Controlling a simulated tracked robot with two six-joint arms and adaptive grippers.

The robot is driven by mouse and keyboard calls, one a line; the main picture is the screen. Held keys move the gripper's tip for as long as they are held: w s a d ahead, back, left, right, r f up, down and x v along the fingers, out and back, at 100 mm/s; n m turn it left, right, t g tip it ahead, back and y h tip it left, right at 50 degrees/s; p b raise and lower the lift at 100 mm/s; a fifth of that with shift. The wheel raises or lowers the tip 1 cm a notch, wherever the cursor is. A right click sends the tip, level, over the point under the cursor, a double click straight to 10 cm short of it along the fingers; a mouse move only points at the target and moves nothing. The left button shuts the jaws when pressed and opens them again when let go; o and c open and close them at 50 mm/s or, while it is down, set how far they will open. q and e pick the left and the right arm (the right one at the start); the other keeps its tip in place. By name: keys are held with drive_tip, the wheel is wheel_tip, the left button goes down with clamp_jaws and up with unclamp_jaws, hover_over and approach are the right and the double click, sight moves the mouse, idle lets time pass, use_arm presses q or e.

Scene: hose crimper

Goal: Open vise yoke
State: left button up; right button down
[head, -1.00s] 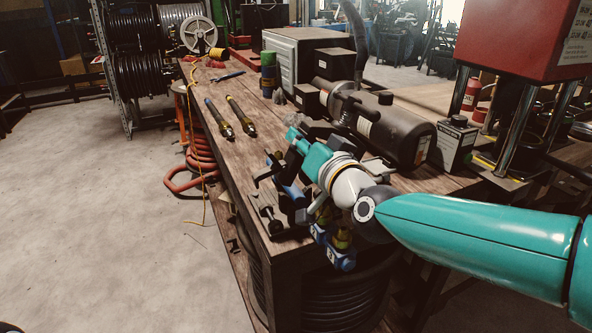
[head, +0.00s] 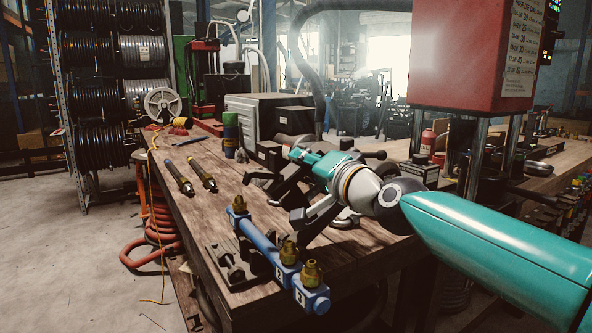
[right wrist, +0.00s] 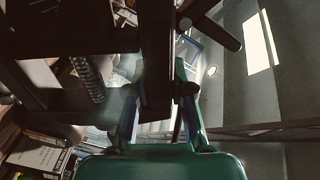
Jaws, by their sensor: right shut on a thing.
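My right gripper (head: 306,160) reaches in from the right over the bench corner, its arm bent at a grey wrist joint. In the right wrist view its two fingers (right wrist: 160,98) close on a dark upright bar, which looks like part of the vise yoke (right wrist: 157,45). A dark rod with a rounded end (right wrist: 222,32) slants off above it. In the head view the dark vise parts (head: 316,214) show around and below the gripper; much of the yoke is hidden behind the gripper and wrist. I cannot tell how far the yoke is tilted. My left gripper is not in view.
A blue manifold with brass fittings (head: 263,243) lies at the near bench edge, beside a black bracket (head: 227,266). Two hose ends (head: 179,177) lie further left. A red press (head: 465,55) stands at right. The wooden bench top (head: 215,205) has bare room at left.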

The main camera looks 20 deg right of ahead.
drive_tip(key=c, duration=1)
unclamp_jaws()
drive_tip(key=s+d, duration=0.1)
drive_tip(key=s, duration=1)
drive_tip(key=shift+s+d, duration=0.2)
drive_tip(key=shift+s, duration=0.2)
drive_tip(key=shift+f, duration=0.1)
